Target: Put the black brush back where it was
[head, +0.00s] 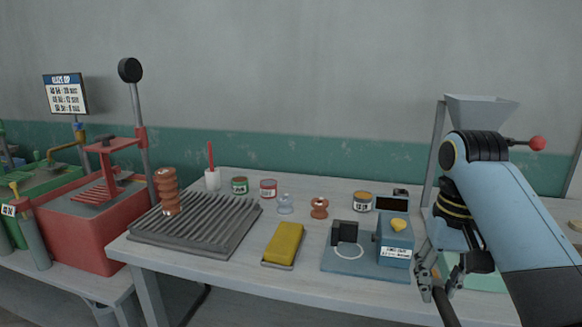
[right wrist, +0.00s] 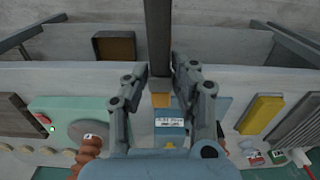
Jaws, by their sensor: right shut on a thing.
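My right gripper (head: 432,285) reaches down from the right, in front of the table and beside the blue device with the yellow knob. It is shut on a long dark bar, which I take to be the black brush (head: 446,308). The brush slants down below the gripper in the head view, partly cut off by the frame. In the right wrist view the brush (right wrist: 158,40) runs from the top edge to between the fingers of the gripper (right wrist: 160,85). Its bristles are not clear to me. My left gripper is not in view.
The blue device (head: 395,250) stands close left of my gripper. A yellow block (head: 284,242), a ridged grey tray (head: 195,245), small tins and a white cup (head: 212,180) with a red handle stand farther left. A hopper (head: 480,108) rises behind my arm.

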